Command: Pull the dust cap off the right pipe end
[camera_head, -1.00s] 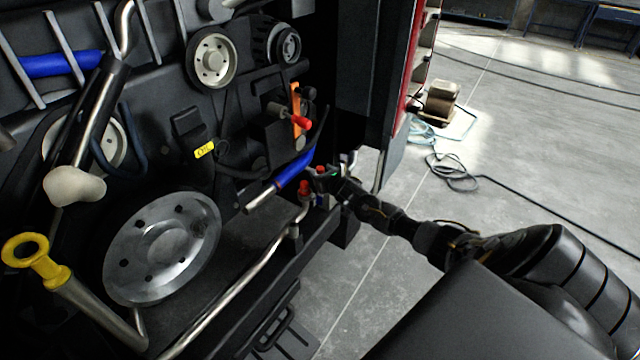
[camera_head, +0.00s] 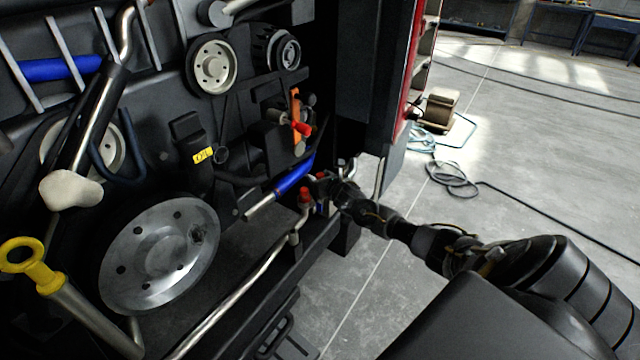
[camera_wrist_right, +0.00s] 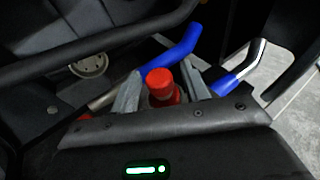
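In the head view a red cap (camera_head: 304,195) sits upright on a silver pipe end at the lower right of the engine. A second, smaller patch of red (camera_head: 320,175) shows just right of it, mostly hidden by my right gripper (camera_head: 322,187). In the right wrist view a red cap (camera_wrist_right: 160,84) stands between the two grey fingers of my right gripper (camera_wrist_right: 162,92). The fingers are spread on either side of it, with narrow gaps showing near its top. Its lower part is hidden by the gripper body. My left gripper is not in view.
A blue hose (camera_head: 294,178) runs close behind the caps; it also shows in the wrist view (camera_wrist_right: 180,45). A blue-sleeved silver pipe (camera_wrist_right: 240,70) stands right of the fingers. An orange bracket with a red knob (camera_head: 303,128) sits above. Open floor lies to the right.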

